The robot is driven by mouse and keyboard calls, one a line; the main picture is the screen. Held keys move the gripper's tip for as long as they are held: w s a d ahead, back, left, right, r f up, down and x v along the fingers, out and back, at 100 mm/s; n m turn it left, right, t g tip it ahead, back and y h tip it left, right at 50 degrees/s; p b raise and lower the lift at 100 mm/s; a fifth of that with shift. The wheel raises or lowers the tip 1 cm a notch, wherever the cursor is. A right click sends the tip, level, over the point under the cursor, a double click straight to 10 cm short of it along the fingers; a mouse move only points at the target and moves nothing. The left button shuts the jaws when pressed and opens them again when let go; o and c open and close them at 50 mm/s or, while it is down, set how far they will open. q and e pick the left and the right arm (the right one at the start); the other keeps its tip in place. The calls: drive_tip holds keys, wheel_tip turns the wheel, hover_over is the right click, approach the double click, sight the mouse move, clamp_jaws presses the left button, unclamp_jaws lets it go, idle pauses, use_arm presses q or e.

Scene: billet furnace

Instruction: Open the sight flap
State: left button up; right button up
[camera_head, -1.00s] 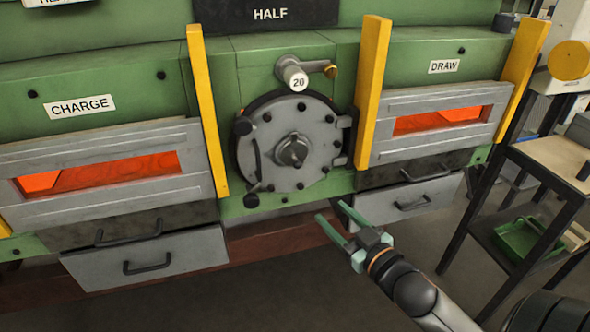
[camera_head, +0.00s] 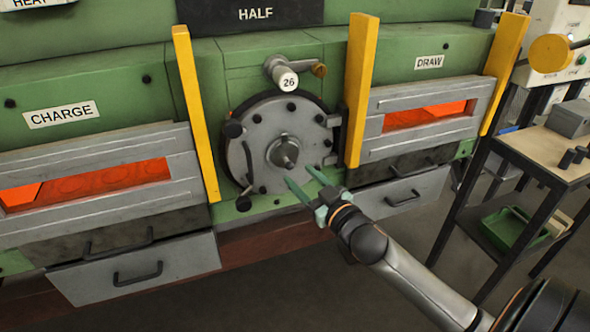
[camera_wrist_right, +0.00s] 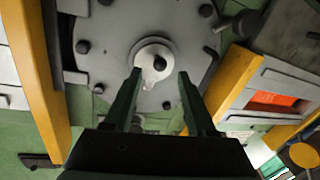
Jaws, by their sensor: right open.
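The round grey bolted door (camera_head: 262,122) sits in the middle of the green furnace front. At its centre is a small grey boss with a darker knob, which looks like the sight flap (camera_head: 284,152). In the right wrist view the flap (camera_wrist_right: 150,66) shows as a pale round piece with a dark knob, and it appears to cover the port. My right gripper (camera_head: 299,174) is open and empty, just below and right of the flap. In the wrist view its fingers (camera_wrist_right: 159,76) stand apart below the knob; contact cannot be told. My left gripper is not in view.
Yellow posts (camera_head: 196,115) and (camera_head: 360,92) flank the round door. Glowing openings lie behind the CHARGE door (camera_head: 100,210) and the DRAW door (camera_head: 420,140). A white-ended fitting marked 26 (camera_head: 287,80) sticks out above. A side table (camera_head: 545,155) stands at right.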

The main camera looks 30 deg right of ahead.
sight(292, 168)
drive_tip(key=shift+w+d, duration=0.1)
drive_tip(key=shift+w, duration=1.7)
clamp_jaws()
